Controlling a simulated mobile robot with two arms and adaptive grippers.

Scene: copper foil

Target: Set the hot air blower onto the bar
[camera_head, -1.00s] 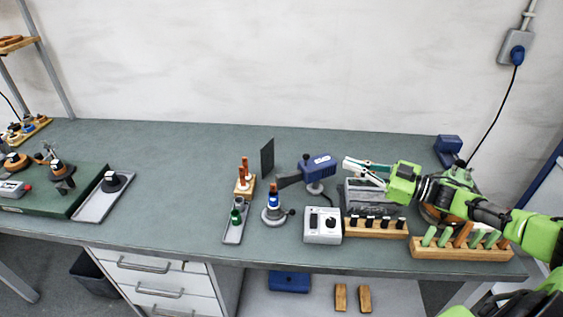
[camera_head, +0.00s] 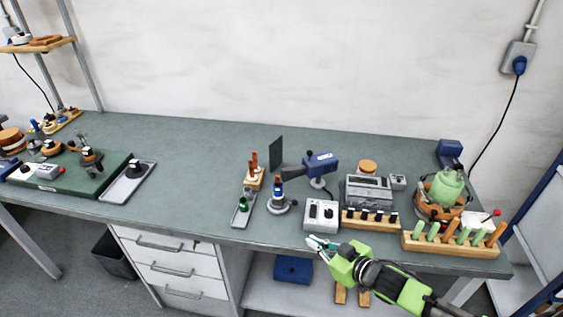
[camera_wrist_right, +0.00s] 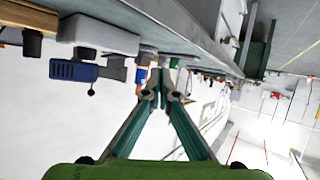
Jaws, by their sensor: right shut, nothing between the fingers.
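The hot air blower (camera_head: 321,163) is blue with a dark nozzle pointing left. It appears raised above the bench on a small stand with a round foot (camera_head: 318,184). It also shows upside down in the wrist view (camera_wrist_right: 72,70). I cannot tell for certain which part is the bar. My right gripper (camera_head: 316,243) is shut and empty, low at the front edge of the bench, well apart from the blower. Its fingertips meet in the wrist view (camera_wrist_right: 163,88). My left gripper is not in view.
A dark upright plate (camera_head: 276,153) is left of the nozzle. The bench's left middle is clear.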

